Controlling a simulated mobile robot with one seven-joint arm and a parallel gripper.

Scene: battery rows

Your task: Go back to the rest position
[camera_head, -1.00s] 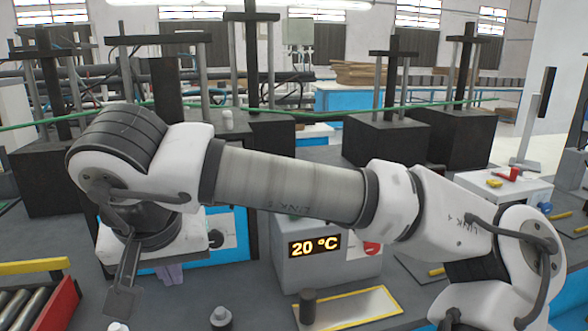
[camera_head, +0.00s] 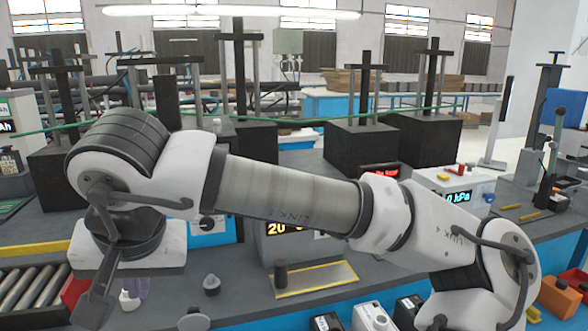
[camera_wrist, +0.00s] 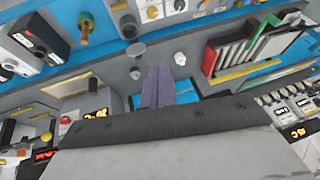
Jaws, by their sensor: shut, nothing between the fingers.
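My gripper (camera_head: 131,298) hangs below my wrist at the left of the head view, partly hidden behind my own arm parts. In the wrist view its two purple fingers (camera_wrist: 157,86) lie together with nothing between them. My arm is bent across the middle of the head view. The gripper is over the grey workbench (camera_head: 240,303), left of a small grey knobbed piece (camera_head: 211,284). I cannot tell how high it is above the bench.
A roller conveyor (camera_head: 28,288) is at the left. A yellow-edged plate (camera_head: 320,279) lies near the bench's front. Black press blocks (camera_head: 352,147) stand behind. Several small boxes (camera_head: 373,317) are at the bottom. A pressure display box (camera_head: 452,185) stands at right.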

